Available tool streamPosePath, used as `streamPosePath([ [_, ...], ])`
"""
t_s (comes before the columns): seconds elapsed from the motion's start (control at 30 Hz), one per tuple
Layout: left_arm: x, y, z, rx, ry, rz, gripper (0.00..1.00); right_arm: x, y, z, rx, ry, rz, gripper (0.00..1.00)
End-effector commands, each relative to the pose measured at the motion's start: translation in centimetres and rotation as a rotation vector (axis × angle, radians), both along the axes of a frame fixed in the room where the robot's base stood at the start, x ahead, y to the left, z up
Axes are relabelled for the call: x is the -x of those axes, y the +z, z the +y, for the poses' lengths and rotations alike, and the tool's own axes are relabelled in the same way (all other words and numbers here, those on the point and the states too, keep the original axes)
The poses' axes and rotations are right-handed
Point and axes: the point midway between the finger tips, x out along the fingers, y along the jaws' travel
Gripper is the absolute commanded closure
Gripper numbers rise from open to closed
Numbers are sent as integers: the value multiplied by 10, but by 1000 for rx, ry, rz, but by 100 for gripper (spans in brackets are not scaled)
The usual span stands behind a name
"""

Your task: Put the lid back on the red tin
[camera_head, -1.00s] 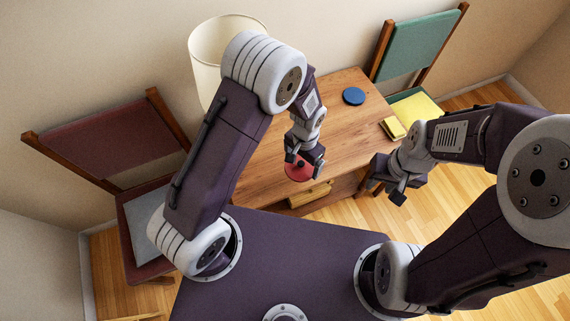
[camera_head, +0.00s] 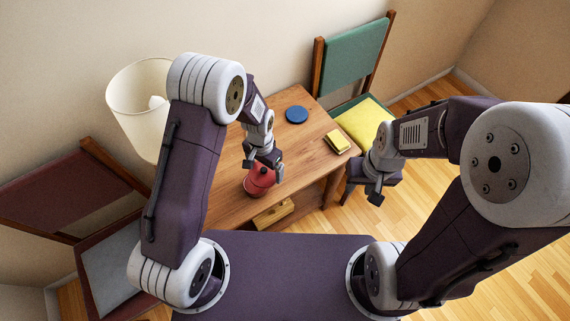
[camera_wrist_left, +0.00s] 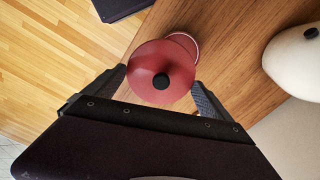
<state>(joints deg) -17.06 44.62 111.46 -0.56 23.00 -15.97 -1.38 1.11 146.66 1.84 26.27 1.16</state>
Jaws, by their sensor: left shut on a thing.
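The red tin (camera_head: 257,187) stands at the near edge of the wooden table. Its red lid (camera_wrist_left: 152,92), a round disc with a black knob (camera_wrist_left: 161,81), is between the fingers of my left gripper (camera_wrist_left: 158,84). In the left wrist view the lid covers most of the tin, whose rim (camera_wrist_left: 192,44) shows beyond it, off to the upper right. My left gripper (camera_head: 267,163) is over the tin in the head view; I cannot tell if lid and tin touch. My right gripper (camera_head: 372,188) is off the table's right side, apparently empty; its jaw gap is unclear.
A blue disc (camera_head: 297,114) and a yellow block (camera_head: 337,142) lie on the table (camera_head: 295,153). A lamp with a cream shade (camera_head: 135,105) stands at the left. A green chair (camera_head: 354,57) is behind, a dark red chair (camera_head: 65,190) at left. The table's middle is fairly clear.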

Motion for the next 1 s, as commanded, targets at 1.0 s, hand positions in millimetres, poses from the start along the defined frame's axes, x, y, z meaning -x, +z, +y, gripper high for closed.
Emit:
streamPosePath([
  [1.0,-1,-54,35,-1,95,0,50,1,-41,1,0,0,0,64],
])
